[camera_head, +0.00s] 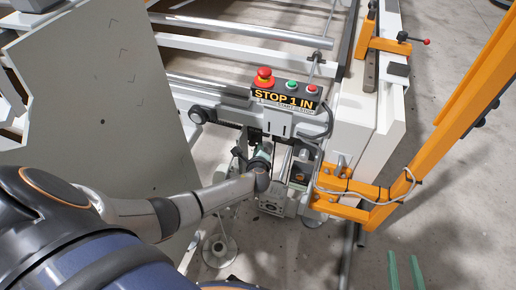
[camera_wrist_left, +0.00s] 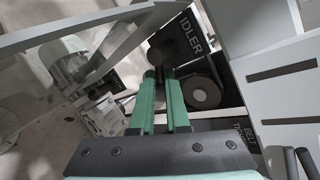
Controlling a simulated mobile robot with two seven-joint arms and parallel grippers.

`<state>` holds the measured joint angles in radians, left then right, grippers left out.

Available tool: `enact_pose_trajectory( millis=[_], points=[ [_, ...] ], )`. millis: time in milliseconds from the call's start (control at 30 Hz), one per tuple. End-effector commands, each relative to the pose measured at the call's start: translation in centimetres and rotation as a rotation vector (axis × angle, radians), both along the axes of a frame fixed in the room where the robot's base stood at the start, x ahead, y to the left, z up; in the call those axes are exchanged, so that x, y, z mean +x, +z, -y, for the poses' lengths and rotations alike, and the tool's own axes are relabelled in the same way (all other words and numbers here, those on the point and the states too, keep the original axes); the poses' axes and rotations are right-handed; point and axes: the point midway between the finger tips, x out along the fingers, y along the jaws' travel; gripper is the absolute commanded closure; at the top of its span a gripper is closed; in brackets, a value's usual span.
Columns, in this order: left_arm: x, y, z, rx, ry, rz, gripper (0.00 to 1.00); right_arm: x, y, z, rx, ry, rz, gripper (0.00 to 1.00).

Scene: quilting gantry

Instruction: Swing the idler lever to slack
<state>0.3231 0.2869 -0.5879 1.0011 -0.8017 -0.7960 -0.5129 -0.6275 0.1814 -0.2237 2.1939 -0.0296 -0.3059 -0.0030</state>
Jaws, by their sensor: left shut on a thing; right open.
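In the left wrist view, a dark plate (camera_wrist_left: 190,38) marked IDLER stands just beyond my left gripper (camera_wrist_left: 163,82). Its green fingers are closed around a dark knob-like end (camera_wrist_left: 155,56), apparently the idler lever's handle. The rest of the lever is hidden behind the fingers, so its angle cannot be told. A dark round roller (camera_wrist_left: 203,92) sits right beside the fingertips. In the head view, my left gripper (camera_head: 262,152) reaches into the mechanism below the control box. My right gripper (camera_head: 405,272) is at the bottom right, its two green fingers apart and empty.
The control box (camera_head: 288,98) with a red stop button (camera_head: 264,78) sits above the mechanism. An orange frame (camera_head: 395,190) stands at right, and a large grey panel (camera_head: 100,80) at left. A second label (camera_wrist_left: 243,132) starting BELT is partly covered. Floor at lower right is open.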

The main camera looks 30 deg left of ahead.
Motion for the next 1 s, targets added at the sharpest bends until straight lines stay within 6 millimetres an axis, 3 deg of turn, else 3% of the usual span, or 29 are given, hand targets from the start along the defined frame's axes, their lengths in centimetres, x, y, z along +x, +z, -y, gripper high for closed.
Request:
enact_pose_trajectory(
  millis=[433,467,700,1000],
  points=[
    [-0.2,-0.41,0.75,-0.023,-0.01,-0.003,1.0,-0.22,-0.51,-0.01,0.0,-0.001,-0.022,0.56],
    [-0.19,-0.4,0.76,-0.023,-0.01,-0.003,0.85,-0.22,-0.51,-0.01,0.0,-0.001,-0.022,0.56],
    [-0.1,-0.29,0.74,-0.022,-0.011,-0.001,0.58,-0.2,-0.48,0.01,0.0,-0.002,-0.021,0.56],
    [-0.07,-0.05,0.34,-0.014,-0.004,0.001,0.56,-0.19,-0.39,0.01,0.0,-0.002,-0.02,0.56]
  ],
)
